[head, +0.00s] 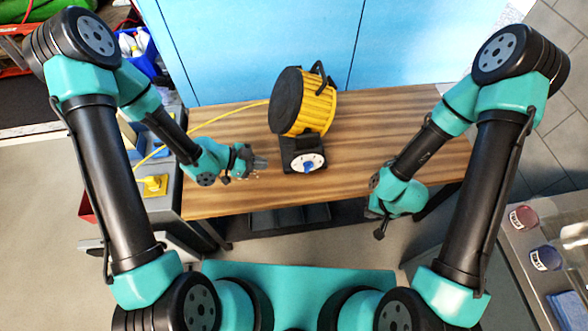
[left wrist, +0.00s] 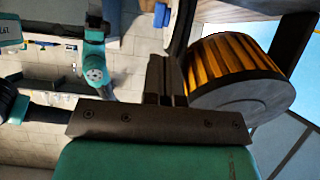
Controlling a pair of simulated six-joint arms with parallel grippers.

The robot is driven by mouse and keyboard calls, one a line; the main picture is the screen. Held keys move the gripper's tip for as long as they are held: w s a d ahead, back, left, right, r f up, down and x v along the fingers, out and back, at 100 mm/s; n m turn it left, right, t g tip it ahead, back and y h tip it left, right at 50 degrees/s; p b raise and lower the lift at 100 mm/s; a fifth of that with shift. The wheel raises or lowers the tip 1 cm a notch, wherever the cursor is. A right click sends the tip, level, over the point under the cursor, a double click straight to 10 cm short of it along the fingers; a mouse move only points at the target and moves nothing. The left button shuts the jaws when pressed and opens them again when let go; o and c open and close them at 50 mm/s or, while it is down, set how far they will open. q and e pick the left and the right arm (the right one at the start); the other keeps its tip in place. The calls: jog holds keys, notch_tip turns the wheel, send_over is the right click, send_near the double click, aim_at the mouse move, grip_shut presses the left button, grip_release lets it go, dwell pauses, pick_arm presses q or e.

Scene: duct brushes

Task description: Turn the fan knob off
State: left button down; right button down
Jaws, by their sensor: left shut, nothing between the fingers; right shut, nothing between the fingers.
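The fan (head: 318,108), a yellow ribbed drum with a dark round face and a black handle, stands on the wooden table. Its black base carries a white dial with a blue knob (head: 308,167), facing the front. My left gripper (head: 260,163) is shut and empty, just left of the base, with a small gap to the knob. In the left wrist view, the shut fingers (left wrist: 165,80) are beside the yellow drum (left wrist: 232,62); I cannot make out the knob's setting there. My right gripper (head: 380,231) is shut and empty, off the table's front edge at the right.
A yellow cable (head: 205,124) runs from the fan leftward toward a yellow box (head: 154,185) on a grey cabinet. Blue panels (head: 260,45) stand behind the table (head: 400,120). The tabletop right of the fan is clear. A side counter with small jars (head: 523,217) is at far right.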

aim_at(305, 171)
pick_arm(q)
jog(key=shift+d+f, duration=0.1)
jog(key=shift+d, duration=0.05)
jog(key=x, duration=1.3)
jog(key=shift+w+d+f, duration=0.15)
jog(key=shift+d+f, duration=0.05)
jog(key=shift+d, duration=0.1)
